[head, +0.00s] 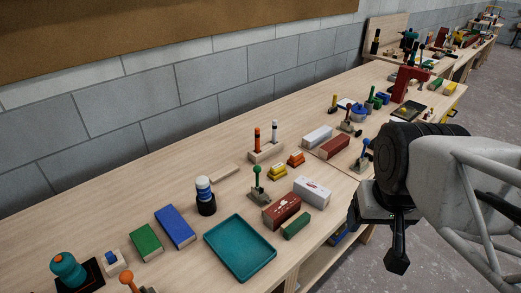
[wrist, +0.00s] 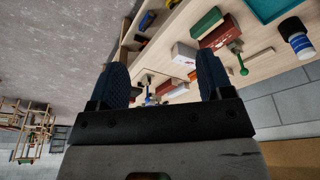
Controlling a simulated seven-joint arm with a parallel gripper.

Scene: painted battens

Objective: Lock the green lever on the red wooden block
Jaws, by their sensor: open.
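A green lever (head: 257,172) with a round knob stands nearly upright on a small greyish base (head: 259,195) near the front of the bench. A red block (head: 281,211) with white marks lies right beside that base; I cannot tell whether they touch. In the wrist view, the green lever (wrist: 235,46) and red block (wrist: 214,33) show at upper right. Whether the lever is locked cannot be made out. My gripper (head: 376,236) is open and empty, off the bench's front edge, right of the lever. Its spread fingers show in the wrist view (wrist: 162,72).
A green block (head: 296,225) and a white box (head: 312,192) lie close to the red block. A teal tray (head: 240,274) is to the left. A blue-knobbed lever (head: 365,143) and another red block (head: 333,147) stand farther right. The air around my gripper is clear.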

